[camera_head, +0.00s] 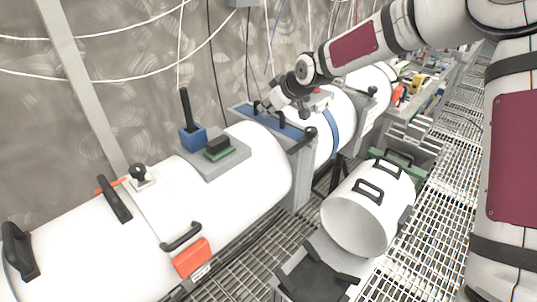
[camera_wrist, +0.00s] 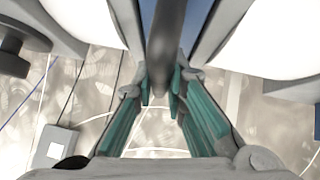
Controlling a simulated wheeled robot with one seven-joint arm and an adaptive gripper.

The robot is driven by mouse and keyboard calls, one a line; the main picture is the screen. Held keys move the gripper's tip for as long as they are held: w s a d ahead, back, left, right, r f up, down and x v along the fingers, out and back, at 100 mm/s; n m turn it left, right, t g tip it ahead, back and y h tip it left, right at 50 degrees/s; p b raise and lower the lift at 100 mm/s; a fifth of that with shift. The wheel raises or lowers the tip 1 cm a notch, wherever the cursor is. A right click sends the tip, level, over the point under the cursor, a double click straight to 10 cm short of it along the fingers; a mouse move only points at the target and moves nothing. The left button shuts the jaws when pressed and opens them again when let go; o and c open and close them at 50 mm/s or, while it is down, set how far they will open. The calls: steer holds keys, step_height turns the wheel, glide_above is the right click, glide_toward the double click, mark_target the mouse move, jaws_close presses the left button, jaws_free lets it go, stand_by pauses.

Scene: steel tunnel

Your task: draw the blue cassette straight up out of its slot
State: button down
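The blue cassette (camera_head: 290,129) shows as a long blue strip in a grey slotted frame (camera_head: 299,188) between white cylinder sections. Blue surface shows beside the handle. The handle fills most of the gap between the fingertips; I cannot tell whether the pads press on it. The cassette's lower part is hidden in the frame.
A black clamp knob (camera_head: 309,133) stands at the frame's near right. A white handled cover (camera_head: 364,210) lies in front. Cables hang behind.

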steer(key=shift+r, duration=0.15)
stand_by(0.3)
steer(key=shift+r+p, duration=0.95)
steer(key=shift+r, duration=2.6)
step_height(320, 180, up, 7)
steer(key=shift+p, duration=0.45)
step_height(320, 180, up, 7)
